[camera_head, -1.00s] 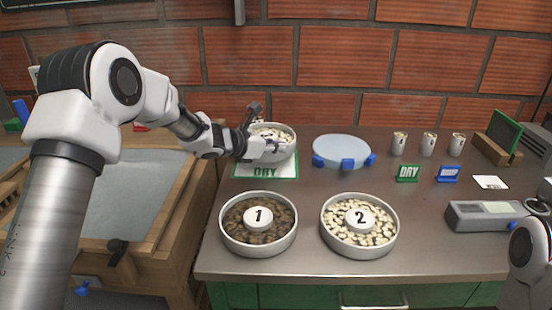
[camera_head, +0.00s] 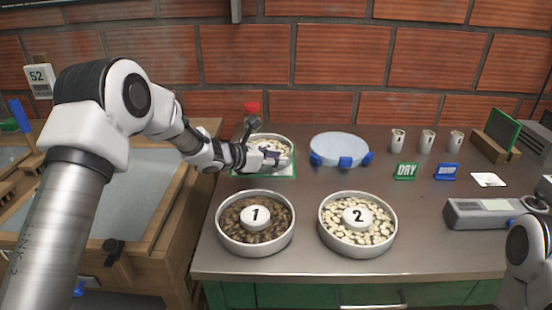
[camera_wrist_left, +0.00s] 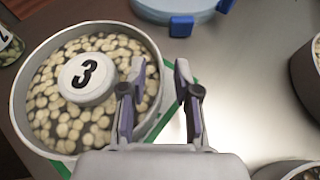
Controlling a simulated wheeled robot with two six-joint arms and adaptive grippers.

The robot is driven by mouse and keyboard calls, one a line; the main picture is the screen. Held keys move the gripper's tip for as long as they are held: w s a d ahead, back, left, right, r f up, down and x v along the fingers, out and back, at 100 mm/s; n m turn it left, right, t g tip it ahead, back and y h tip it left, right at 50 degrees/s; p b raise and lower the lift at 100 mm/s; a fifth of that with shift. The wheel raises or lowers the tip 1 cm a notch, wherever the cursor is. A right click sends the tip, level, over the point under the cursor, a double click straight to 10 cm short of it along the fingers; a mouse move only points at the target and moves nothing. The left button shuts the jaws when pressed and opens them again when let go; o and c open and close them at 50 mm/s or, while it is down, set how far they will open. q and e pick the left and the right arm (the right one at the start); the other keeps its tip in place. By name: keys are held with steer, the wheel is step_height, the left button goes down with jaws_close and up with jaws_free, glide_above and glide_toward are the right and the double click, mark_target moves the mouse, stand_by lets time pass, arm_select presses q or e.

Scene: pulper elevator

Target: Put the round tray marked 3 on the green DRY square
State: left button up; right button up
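The round tray marked 3 (camera_wrist_left: 62,148) holds pale beans and has a white centre knob. In the head view the tray (camera_head: 284,146) sits over the green-edged DRY square (camera_head: 283,177), whose edge shows at its front and right; its lettering is hidden. The square's green edge (camera_wrist_left: 163,122) also shows beside the tray in the left wrist view. My left gripper (camera_wrist_left: 160,85) is open at the tray's rim: one finger is over the inside, the other outside, with gaps to the wall. It also shows in the head view (camera_head: 277,157). My right gripper is out of view.
Trays marked 1 (camera_head: 255,250) and 2 (camera_head: 357,248) stand in front. A pale blue round stand (camera_head: 338,147) is right of tray 3. Small cups, DRY (camera_head: 405,171) and blue signs and a grey device stand farther right. A red top (camera_head: 252,108) shows behind tray 3.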

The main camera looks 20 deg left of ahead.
arm_select(q)
steer(key=shift+s+a+r, duration=0.2)
steer(key=shift+s+a, duration=0.05)
steer(key=shift+s, duration=0.05)
steer(key=v, duration=1.1)
steer(key=shift+s+b, duration=0.15)
steer(key=shift+b, duration=0.2)
